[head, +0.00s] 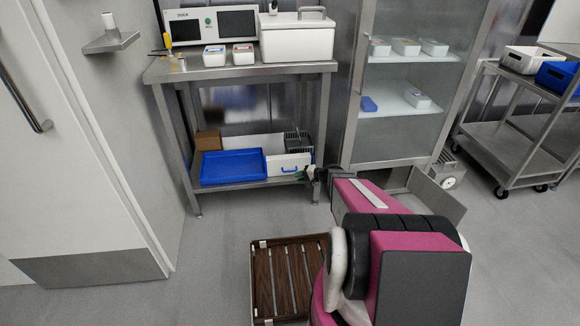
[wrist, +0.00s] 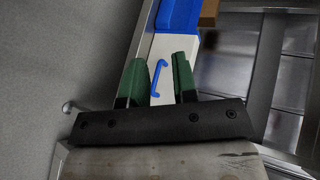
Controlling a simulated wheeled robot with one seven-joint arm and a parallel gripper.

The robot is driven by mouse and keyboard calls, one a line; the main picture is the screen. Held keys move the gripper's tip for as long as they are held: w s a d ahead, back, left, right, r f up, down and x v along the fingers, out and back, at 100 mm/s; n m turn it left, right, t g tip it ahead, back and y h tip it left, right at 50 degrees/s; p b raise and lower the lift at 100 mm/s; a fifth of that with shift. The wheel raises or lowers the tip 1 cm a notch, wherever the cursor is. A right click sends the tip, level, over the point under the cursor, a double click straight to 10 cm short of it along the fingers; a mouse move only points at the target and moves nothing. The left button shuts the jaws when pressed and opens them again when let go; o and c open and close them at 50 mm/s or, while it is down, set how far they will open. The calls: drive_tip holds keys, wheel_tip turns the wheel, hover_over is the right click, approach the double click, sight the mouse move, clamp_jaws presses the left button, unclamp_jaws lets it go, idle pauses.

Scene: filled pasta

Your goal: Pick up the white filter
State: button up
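A white box-shaped piece with a blue handle (head: 289,164) sits at the right end of the lower shelf; it looks like the white filter, though I see no label. In the wrist view its white face (wrist: 155,52) and blue handle (wrist: 157,75) show between the fingers. My gripper (head: 308,174) is beside the shelf's front right corner, close to this piece. In the wrist view my gripper (wrist: 158,60) has its two green fingers apart, with the handle seen in the gap. I cannot tell whether the fingers reach around the handle; nothing appears gripped.
A blue tray (head: 233,167) lies left of the white piece, with a brown box (head: 208,140) behind it. A dark grey rack (head: 297,137) stands behind the piece. The table's front right leg (head: 321,140) is close to my gripper. A slatted wooden crate (head: 262,285) is on the floor.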

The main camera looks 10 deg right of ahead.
sight(289, 167)
drive_tip(key=w+d+f+m+t, duration=0.4)
drive_tip(key=w+d+f+t, duration=0.1)
drive_tip(key=w+d+f, duration=0.25)
drive_tip(key=shift+r+x, duration=0.2)
drive_tip(key=shift+x, duration=2.65)
drive_tip(key=shift+r+x, duration=0.2)
drive_tip(key=shift+x, duration=2.65)
drive_tip(key=shift+w, duration=0.1)
clamp_jaws()
